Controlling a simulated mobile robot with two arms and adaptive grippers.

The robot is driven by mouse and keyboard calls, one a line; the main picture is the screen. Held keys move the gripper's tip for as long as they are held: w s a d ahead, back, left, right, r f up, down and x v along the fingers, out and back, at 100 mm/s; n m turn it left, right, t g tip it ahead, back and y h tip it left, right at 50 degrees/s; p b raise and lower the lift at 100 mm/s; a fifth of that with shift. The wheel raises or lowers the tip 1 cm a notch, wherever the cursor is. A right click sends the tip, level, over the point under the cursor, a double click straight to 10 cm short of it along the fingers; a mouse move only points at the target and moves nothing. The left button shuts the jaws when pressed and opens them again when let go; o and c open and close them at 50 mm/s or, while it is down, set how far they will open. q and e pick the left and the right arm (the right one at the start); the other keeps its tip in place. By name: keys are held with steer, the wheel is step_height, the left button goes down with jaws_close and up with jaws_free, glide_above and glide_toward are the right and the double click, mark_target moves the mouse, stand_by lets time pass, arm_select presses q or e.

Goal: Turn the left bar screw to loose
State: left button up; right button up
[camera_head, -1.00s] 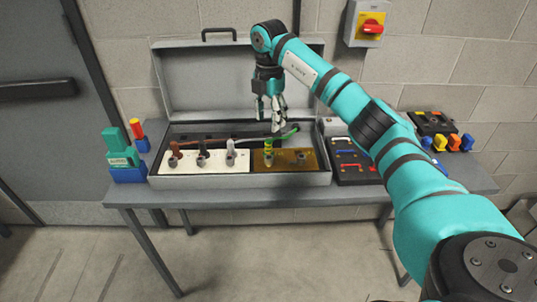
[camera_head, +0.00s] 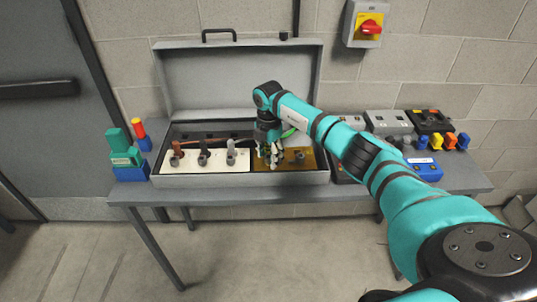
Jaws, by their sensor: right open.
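An open grey box on the table holds a brass-brown bar (camera_head: 289,164) at its right side. A dark bar screw (camera_head: 300,157) stands at the right of this bar. My right gripper (camera_head: 271,163) points down over the left part of the bar, with its fingers open. The left bar screw is hidden behind the fingers, so I cannot tell whether they touch it or how it is turned. A green wire (camera_head: 289,132) shows behind the gripper. My left gripper is not in view.
A cream terminal block (camera_head: 216,166) with several terminals and wires lies left of the bar. The box's raised lid (camera_head: 235,80) stands behind. Green and blue blocks (camera_head: 127,165) stand at left. Trays and coloured parts (camera_head: 432,121) lie at right.

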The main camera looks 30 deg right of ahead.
jaws_close()
